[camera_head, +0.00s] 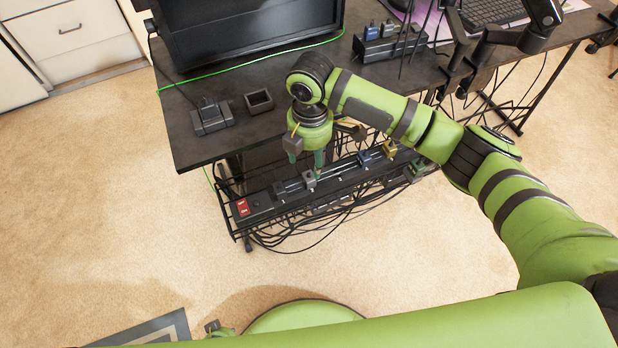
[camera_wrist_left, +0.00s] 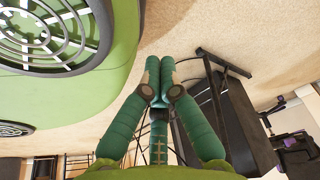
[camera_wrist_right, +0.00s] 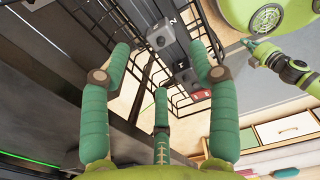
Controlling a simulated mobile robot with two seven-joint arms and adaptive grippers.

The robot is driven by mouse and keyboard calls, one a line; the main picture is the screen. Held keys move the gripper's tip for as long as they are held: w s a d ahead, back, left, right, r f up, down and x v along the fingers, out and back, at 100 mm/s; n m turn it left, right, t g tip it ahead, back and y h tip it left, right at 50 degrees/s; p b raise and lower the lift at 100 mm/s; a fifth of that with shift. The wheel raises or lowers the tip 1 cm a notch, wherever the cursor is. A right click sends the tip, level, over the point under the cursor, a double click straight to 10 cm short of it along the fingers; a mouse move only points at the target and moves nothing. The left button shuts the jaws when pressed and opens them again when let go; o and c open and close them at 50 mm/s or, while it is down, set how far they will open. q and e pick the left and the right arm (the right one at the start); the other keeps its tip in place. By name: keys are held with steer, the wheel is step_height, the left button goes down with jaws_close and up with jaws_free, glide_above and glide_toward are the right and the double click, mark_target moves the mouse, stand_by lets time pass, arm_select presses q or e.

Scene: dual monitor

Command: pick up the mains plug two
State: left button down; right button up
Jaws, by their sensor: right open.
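Mains plug two is a grey block marked "2" (camera_wrist_right: 160,38) in the right wrist view. It sits on the black power strip, and it appears to be the grey plug (camera_head: 310,180) in the head view. My right gripper (camera_head: 306,164) points down over the strip beside the desk edge. In the right wrist view its green fingers (camera_wrist_right: 159,52) are spread wide, with the plug beyond and between their tips. Nothing is held. My left gripper (camera_wrist_left: 160,66) has its fingers together, with nothing seen between them.
The black strip (camera_head: 262,200) with a red switch (camera_head: 243,208) lies in a wire tray (camera_head: 290,214) below the desk (camera_head: 190,145). Blue (camera_head: 365,158) and yellow (camera_head: 390,147) plugs stand farther along. Loose black cables hang under the tray. Open carpet (camera_head: 110,210) lies left.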

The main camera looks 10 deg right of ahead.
mark_target(309, 176)
step_height(309, 176, down, 6)
steer(key=shift+a+f+b, duration=0.1)
steer(key=shift+b, duration=0.2)
steer(key=shift+f, duration=0.35)
jaws_close()
arm_select(q)
steer(key=shift+w+a, duration=0.1)
steer(key=shift+w, duration=0.85)
